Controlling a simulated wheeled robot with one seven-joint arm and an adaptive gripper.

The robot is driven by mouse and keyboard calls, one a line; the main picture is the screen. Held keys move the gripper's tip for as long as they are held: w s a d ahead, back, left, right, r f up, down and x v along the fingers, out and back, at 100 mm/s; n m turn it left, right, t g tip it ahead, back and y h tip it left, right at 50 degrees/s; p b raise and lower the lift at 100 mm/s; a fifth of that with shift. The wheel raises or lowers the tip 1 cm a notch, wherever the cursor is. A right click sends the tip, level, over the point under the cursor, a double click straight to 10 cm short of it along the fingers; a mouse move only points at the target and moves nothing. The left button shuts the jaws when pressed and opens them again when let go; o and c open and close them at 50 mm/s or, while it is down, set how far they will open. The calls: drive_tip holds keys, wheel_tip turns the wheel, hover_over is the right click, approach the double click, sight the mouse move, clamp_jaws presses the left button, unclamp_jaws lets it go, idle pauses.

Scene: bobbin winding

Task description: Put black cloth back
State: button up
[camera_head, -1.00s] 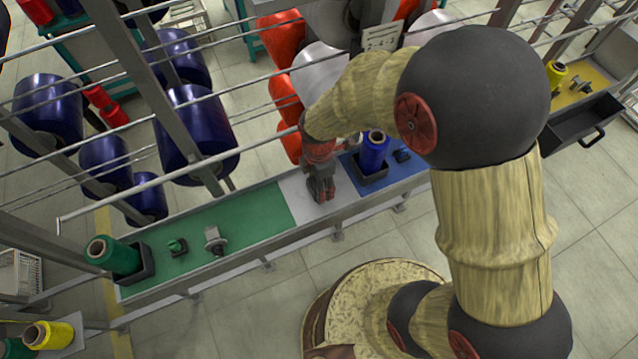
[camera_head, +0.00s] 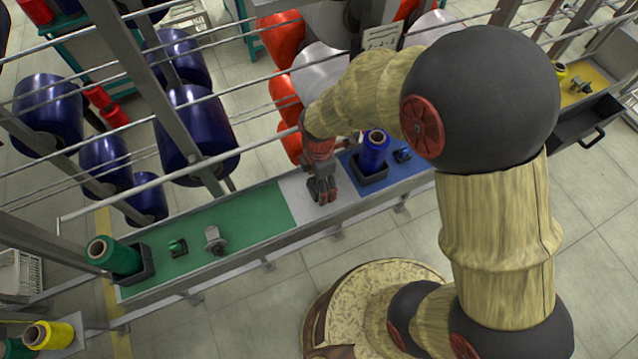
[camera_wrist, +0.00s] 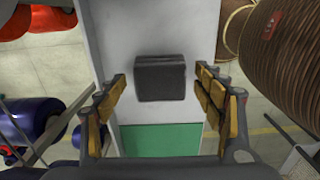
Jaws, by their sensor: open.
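The black cloth (camera_wrist: 160,77) shows in the wrist view as a dark folded block. It lies on the light grey strip (camera_wrist: 135,30) of the bench, just beyond the green section. My gripper (camera_wrist: 161,84) is open, with a finger to each side of the cloth and gaps between. In the head view my gripper (camera_head: 322,188) points down over the grey strip, and I cannot make out the cloth there.
A blue bobbin (camera_head: 374,150) stands in a black holder right of my gripper. The green section (camera_head: 240,217) holds small metal and green parts and a green bobbin (camera_head: 113,254). Metal rails and large blue spools (camera_head: 195,130) are behind.

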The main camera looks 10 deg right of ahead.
wheel_tip(320, 180, up, 7)
drive_tip(key=shift+f+p, duration=0.2)
drive_tip(key=shift+p, duration=0.15)
drive_tip(key=shift+d+r, duration=0.1)
drive_tip(key=shift+r, duration=0.25)
drive_tip(key=s+d+r+m+t, duration=0.25)
drive_tip(key=r+m, duration=0.25)
drive_tip(key=r, duration=0.3)
drive_tip(key=s+d+r+m+t, duration=0.1)
drive_tip(key=d+r+m, duration=0.3)
drive_tip(key=r+m, duration=0.25)
drive_tip(key=s+d+r+m+t, duration=0.2)
drive_tip(key=s+d+r+m, duration=0.3)
drive_tip(key=s+r+m, duration=0.3)
drive_tip(key=shift+s+d+r+m, duration=0.2)
drive_tip(key=shift+s+r+m, duration=0.25)
drive_tip(key=shift+m, duration=0.4)
drive_tip(key=shift+f, duration=0.1)
wheel_tip(320, 180, down, 9)
drive_tip(key=b, duration=0.9)
